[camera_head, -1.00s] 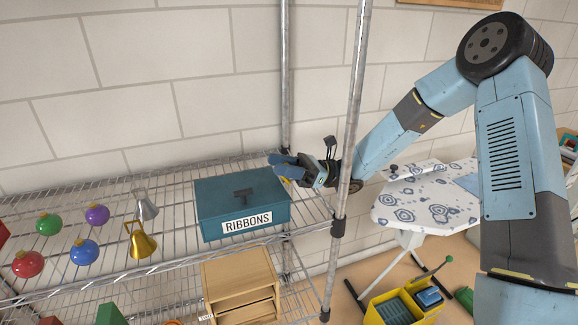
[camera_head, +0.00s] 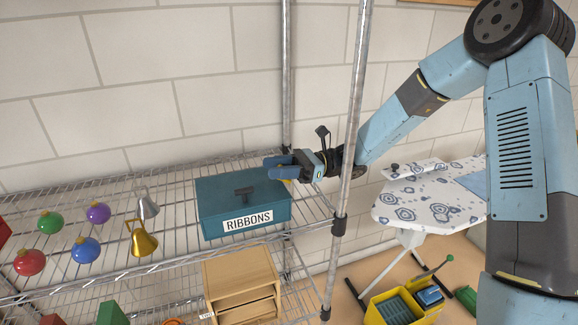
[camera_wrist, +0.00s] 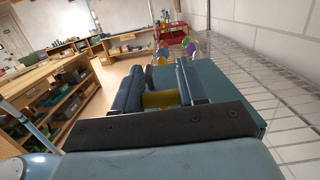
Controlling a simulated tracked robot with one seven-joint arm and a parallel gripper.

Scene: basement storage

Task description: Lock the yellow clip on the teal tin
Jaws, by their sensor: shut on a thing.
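The teal tin (camera_head: 225,205), labelled RIBBONS, stands on the wire shelf with its lid down and a dark handle on top. It also shows in the wrist view (camera_wrist: 216,90), just beyond and right of the fingers. My gripper (camera_head: 283,170) is at the tin's right end, near the lid's height. In the wrist view my gripper (camera_wrist: 160,85) is shut on the yellow clip (camera_wrist: 160,99), which sits between the two fingers. In the head view the fingers cover most of the clip. I cannot tell whether the clip is latched.
A metal shelf post (camera_head: 352,120) stands in front of my wrist. Bells (camera_head: 143,240) and several coloured baubles (camera_head: 85,250) lie left of the tin. A wooden drawer box (camera_head: 240,282) is on the shelf below. An ironing board (camera_head: 430,200) stands right.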

